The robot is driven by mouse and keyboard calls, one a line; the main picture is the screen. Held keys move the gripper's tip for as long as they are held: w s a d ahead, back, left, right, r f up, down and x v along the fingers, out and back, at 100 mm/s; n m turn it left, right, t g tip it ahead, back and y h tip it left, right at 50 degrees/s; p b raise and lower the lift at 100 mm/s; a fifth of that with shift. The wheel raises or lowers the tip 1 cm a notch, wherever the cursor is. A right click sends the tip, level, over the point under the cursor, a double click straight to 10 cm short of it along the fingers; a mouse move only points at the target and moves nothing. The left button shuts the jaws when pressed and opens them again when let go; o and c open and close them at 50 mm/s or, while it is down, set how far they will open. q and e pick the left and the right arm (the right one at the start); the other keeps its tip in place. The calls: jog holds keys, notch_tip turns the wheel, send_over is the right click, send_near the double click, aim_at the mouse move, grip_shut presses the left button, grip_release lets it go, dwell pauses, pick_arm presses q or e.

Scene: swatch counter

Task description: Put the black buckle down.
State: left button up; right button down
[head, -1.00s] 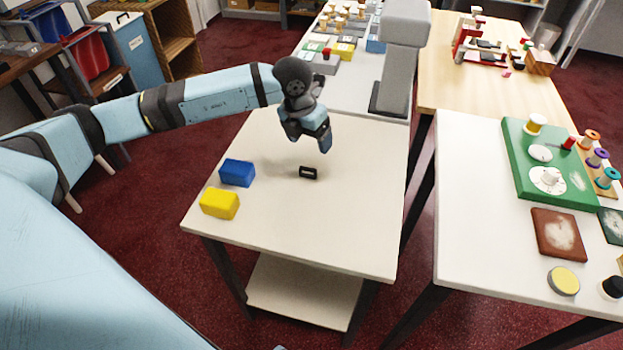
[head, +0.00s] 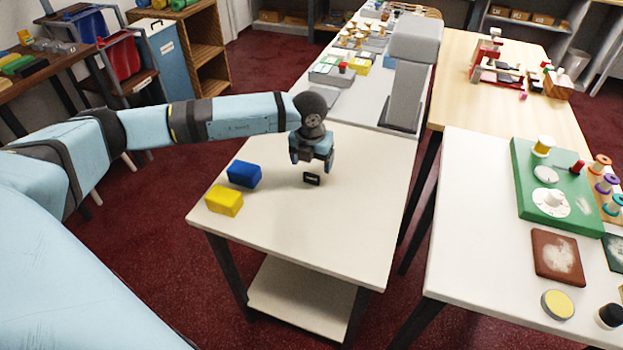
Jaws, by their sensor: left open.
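The black buckle (head: 312,179) is a small dark rectangle with a pale slot, on the cream top of the near small table (head: 340,225). My left gripper (head: 312,165) is open just above and behind the buckle, fingers pointing down. I see nothing between its fingers. The picture is too small to tell whether a fingertip touches the buckle. My right gripper is not in view.
A blue block (head: 244,174) and a yellow block (head: 224,200) stand left of the buckle. A grey post (head: 408,80) rises at the table's far right. A white table (head: 475,230) with a green board (head: 550,205) is to the right.

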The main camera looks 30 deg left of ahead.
aim_at(311, 175)
pick_arm(q)
jog(key=shift+w+a+f, duration=0.15)
jog(key=shift+f, duration=1.45)
jog(key=shift+w+a+f, duration=0.1)
jog(key=shift+f, duration=1.45)
jog(key=shift+c, duration=0.4)
jog(key=c, duration=1)
jog(key=shift+o, duration=0.2)
jog(key=shift+r, duration=0.1)
